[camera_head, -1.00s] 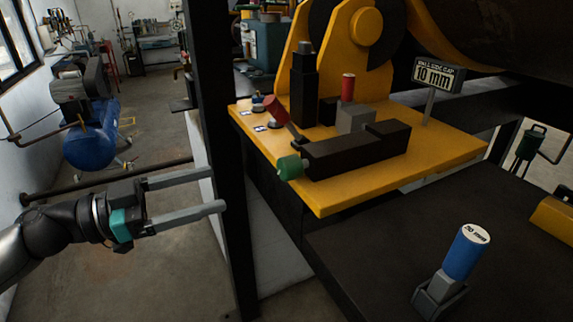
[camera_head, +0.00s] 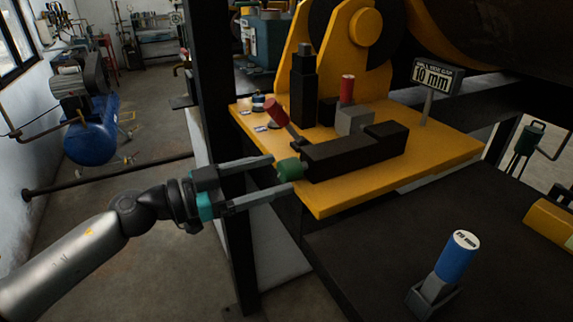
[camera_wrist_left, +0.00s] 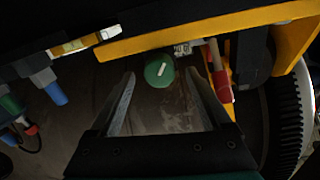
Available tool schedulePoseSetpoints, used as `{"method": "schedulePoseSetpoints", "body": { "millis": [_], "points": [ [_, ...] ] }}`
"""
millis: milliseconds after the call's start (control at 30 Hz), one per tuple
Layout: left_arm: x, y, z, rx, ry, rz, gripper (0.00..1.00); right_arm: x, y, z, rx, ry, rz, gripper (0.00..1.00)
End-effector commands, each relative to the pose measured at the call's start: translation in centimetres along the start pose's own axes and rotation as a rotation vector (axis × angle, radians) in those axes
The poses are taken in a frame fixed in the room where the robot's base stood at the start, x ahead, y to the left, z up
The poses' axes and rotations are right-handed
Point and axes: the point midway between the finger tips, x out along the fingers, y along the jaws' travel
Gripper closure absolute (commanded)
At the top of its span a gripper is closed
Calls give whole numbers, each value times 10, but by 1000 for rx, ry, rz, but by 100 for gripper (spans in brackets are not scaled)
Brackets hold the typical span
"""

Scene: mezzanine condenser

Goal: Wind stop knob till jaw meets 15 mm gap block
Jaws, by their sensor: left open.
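The green stop knob (camera_head: 290,169) sits on the left end of a black slide housing (camera_head: 345,152) on a yellow plate. My left gripper (camera_head: 281,175) is open, its two fingers on either side of the knob's near end in the head view. In the left wrist view the knob (camera_wrist_left: 159,70), with a white mark on its face, shows between the fingertips; contact cannot be told. A grey block (camera_head: 354,120) with a red handle (camera_head: 347,88) stands behind the housing; its size marking is not readable. My right gripper is not in view.
A sign (camera_head: 437,76) reads 10 mm. A red-tipped lever (camera_head: 276,112) is behind the knob. A black post (camera_head: 222,150) stands behind my left gripper.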

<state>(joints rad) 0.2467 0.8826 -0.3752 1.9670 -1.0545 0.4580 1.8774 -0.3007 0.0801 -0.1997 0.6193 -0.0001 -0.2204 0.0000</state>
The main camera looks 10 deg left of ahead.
Motion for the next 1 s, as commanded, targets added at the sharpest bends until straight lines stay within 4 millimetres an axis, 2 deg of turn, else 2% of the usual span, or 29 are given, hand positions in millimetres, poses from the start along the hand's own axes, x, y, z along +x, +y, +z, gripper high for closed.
{"method": "schedulePoseSetpoints", "body": {
  "millis": [100,300,667,1000],
  "points": [
    [16,0,-3,2,3,0,18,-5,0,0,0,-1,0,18],
    [33,0,-1,0,1,0,18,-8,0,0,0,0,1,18],
    [36,0,0,1,-1,0,19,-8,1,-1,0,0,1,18],
    [36,0,0,1,-1,0,58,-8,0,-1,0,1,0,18]
  ]
}}
